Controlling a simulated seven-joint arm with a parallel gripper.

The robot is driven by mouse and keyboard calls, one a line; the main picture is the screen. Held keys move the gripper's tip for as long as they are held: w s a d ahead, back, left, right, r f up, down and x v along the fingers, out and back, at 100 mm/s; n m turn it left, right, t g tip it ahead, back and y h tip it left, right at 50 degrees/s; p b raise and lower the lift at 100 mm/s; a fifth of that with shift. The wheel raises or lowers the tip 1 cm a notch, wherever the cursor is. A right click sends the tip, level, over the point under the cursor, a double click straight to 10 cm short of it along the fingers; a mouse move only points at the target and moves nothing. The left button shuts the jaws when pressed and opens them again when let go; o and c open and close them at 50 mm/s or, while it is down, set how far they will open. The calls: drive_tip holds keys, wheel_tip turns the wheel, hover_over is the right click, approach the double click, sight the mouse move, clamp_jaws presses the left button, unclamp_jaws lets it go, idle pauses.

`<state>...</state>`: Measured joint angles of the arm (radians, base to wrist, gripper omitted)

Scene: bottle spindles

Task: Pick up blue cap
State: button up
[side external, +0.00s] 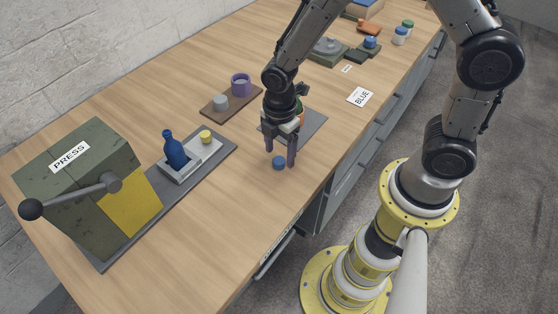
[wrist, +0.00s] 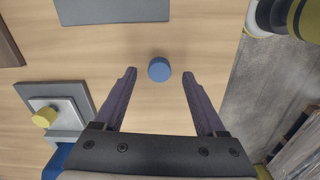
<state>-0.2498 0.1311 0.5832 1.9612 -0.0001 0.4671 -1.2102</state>
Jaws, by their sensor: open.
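The blue cap (side external: 279,163) is a small round disc lying on the wooden table near its front edge. In the wrist view the blue cap (wrist: 159,69) lies between the lines of the two fingers, just beyond the fingertips. My gripper (side external: 280,157) is open and empty, fingers pointing down just above the cap. In the wrist view my gripper (wrist: 160,72) has a wide gap between its dark purple fingers, and neither finger touches the cap.
A blue bottle (side external: 175,150) and a yellow cap (side external: 206,137) stand on a grey fixture beside the green press (side external: 85,185). A brown tray (side external: 216,108) holds a purple mug and a grey cup. A grey mat (side external: 312,124) lies behind my gripper. Table around the cap is clear.

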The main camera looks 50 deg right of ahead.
sight(278, 162)
drive_tip(key=shift+f, duration=1.1)
clamp_jaws()
